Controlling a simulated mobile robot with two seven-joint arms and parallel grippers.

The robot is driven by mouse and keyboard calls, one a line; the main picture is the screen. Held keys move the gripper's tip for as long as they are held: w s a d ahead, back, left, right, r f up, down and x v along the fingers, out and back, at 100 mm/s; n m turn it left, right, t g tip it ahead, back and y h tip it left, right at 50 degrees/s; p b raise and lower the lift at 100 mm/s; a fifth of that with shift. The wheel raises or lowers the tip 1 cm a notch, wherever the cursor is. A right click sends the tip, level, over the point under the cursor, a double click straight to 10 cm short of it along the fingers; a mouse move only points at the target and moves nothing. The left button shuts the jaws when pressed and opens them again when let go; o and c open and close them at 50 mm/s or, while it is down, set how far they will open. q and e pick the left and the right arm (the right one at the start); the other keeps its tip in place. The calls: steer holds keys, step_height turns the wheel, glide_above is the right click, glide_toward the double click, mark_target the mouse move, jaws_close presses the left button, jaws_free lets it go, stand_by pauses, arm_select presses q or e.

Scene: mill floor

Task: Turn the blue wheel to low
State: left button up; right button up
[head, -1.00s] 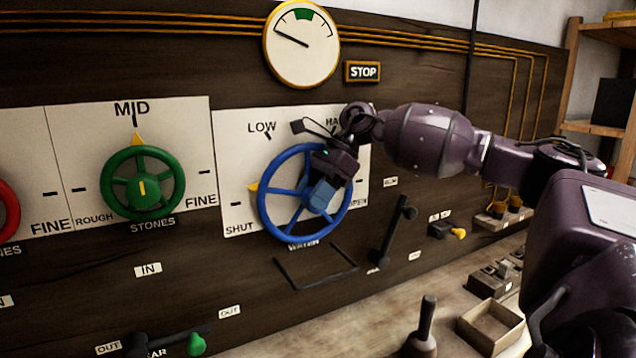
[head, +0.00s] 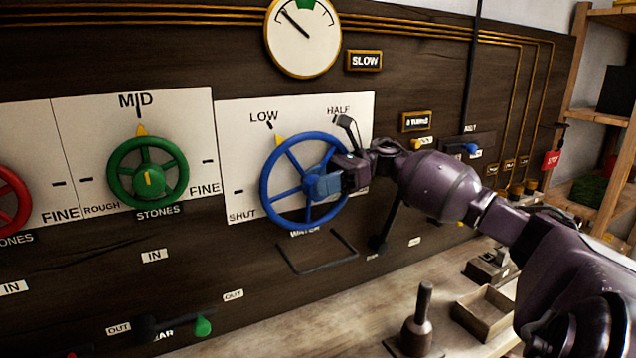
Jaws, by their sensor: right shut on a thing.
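The blue wheel (head: 271,203) is mounted on a white plate on the dark panel, with WATER below it. Its yellow pointer (head: 281,140) is at the upper left, close to the LOW mark (head: 264,117) and slightly to its right in the picture. SHUT is at the lower left and HALF at the upper right. My left gripper is out of view.
The green STONES wheel (head: 117,180) and a red wheel (head: 10,208) are to the left. A round gauge (head: 302,45) and a SLOW sign (head: 364,61) are above. A dark lever (head: 385,232) stands close below my right arm. A bench with a wooden tray (head: 487,318) is below.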

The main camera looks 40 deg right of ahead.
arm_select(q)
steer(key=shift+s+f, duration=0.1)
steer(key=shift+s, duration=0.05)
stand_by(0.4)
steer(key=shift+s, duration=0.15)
arm_select(e)
steer(key=o, duration=0.9)
arm_select(q)
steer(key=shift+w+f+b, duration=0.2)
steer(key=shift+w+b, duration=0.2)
steer(key=shift+b, duration=0.05)
arm_select(e)
steer(key=v, duration=0.7)
steer(key=shift+s+d, duration=0.1)
steer(key=shift+d, duration=0.2)
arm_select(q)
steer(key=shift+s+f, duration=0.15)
